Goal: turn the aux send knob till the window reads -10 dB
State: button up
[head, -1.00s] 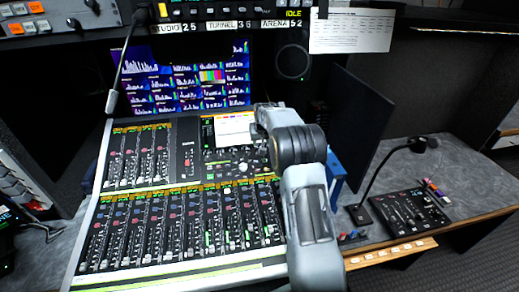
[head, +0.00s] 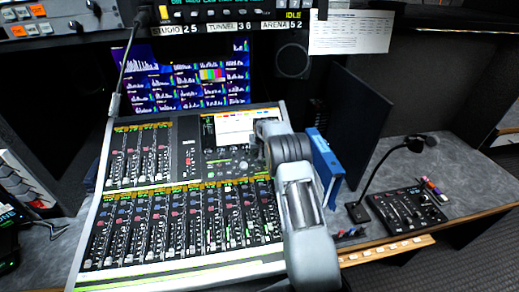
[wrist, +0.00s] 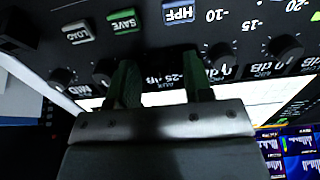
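In the wrist view, which is upside down, my gripper (wrist: 160,92) reaches toward the console's knob panel with its two green-padded fingers apart. Between the fingers, a dark window (wrist: 170,80) above the AUX label reads -25 dB, partly shadowed. The spot just beyond it, where the aux knob would sit, is too dark to make out, and I cannot tell whether the fingers touch a knob. A neighbouring knob (wrist: 220,55) stands beside the right finger. In the head view, my arm hides the gripper over the mixing console (head: 190,178).
LOAD (wrist: 78,32), SAVE (wrist: 123,20) and HPF (wrist: 180,12) keys lie beyond the fingers. A blue binder (head: 326,160) stands right of my arm. A gooseneck microphone (head: 376,178) and small control box (head: 408,210) stand farther right.

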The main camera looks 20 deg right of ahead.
grip_shut()
jog(key=shift+b, duration=0.3)
jog(key=shift+f+m+b, duration=0.15)
jog(key=shift+m+b, duration=0.8)
jog(key=shift+m, duration=0.15)
jog(key=m+b, duration=0.2)
jog(key=shift+d+m, duration=0.1)
jog(key=shift+m, duration=0.3)
jog(key=m+b, duration=0.1)
jog(key=m, duration=0.2)
jog(key=shift+m+b, duration=0.65)
jog(key=shift+m, duration=1.25)
